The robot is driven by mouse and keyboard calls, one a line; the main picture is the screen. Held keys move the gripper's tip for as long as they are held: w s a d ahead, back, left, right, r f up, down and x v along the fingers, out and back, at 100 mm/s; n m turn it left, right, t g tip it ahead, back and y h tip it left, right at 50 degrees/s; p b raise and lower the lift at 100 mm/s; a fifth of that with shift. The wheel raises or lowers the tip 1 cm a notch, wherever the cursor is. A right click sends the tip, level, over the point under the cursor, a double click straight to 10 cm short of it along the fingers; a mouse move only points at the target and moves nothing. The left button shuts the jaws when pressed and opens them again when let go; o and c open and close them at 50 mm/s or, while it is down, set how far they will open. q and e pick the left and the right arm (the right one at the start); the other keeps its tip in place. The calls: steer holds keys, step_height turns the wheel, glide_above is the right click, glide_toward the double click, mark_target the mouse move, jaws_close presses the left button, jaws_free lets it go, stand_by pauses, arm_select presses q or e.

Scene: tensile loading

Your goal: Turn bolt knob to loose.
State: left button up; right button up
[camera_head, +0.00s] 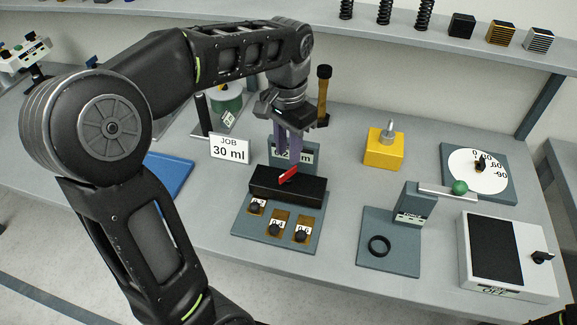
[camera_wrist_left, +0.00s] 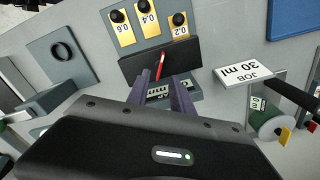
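No knob here carries a readable bolt label. A red lever (camera_head: 288,175) stands slanted on top of a black block (camera_head: 265,188); it also shows in the left wrist view (camera_wrist_left: 160,64). Behind the block is a small grey plate (camera_head: 303,157) with a label ending in "mm", partly hidden by my fingers. My left gripper (camera_head: 291,155) hangs above and behind the block, with purple fingers pointing down. Contact cannot be told.
Several dark knobs on brass plates (camera_head: 281,217) sit in front of the block. A job card (camera_head: 230,149) stands left. A yellow block (camera_head: 383,150), a dial (camera_head: 460,178), a ring pad (camera_head: 398,262) and a white box with a knob (camera_head: 541,257) stand right.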

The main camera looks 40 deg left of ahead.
mark_target(288, 171)
arm_select(q)
step_height(288, 171, down, 6)
steer(key=shift+f, duration=0.25)
jaws_close()
stand_by(0.3)
stand_by(0.3)
